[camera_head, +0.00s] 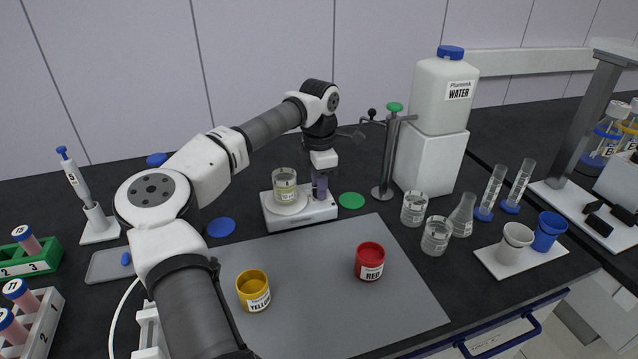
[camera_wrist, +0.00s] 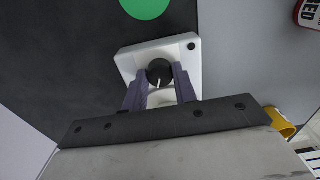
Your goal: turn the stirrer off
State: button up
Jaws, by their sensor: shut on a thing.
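The white stirrer (camera_head: 311,214) stands on the black bench behind the grey mat. A labelled beaker (camera_head: 285,187) with pale yellow liquid sits on its round plate at the left. My gripper (camera_head: 319,188) points down over the right end of the stirrer. In the wrist view, the stirrer body (camera_wrist: 131,62) carries a round black knob (camera_wrist: 160,70) with a white pointer line toward the bottom of the picture. My purple fingers (camera_wrist: 160,80) are shut on this knob, one on each side. In the head view, the fingers hide the knob.
A green disc (camera_head: 351,201) and a metal stand (camera_head: 387,160) are close at the stirrer's right. Red (camera_head: 370,261) and yellow (camera_head: 253,290) cups stand on the mat (camera_head: 320,310). Glassware and a water container (camera_head: 443,95) are further right.

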jog(key=n, duration=0.7)
jog(key=n+b, duration=0.1)
jog(key=n, duration=0.5)
jog(key=shift+n, duration=0.3)
jog(key=n+b, duration=0.1)
jog(key=n, duration=0.3)
jog(key=shift+n, duration=0.3)
jog(key=shift+n+b, duration=0.4)
jog(key=shift+n, duration=1.6)
jog(key=o, duration=0.9)
jog(key=shift+o, duration=0.4)
jog(key=shift+f, duration=0.1)
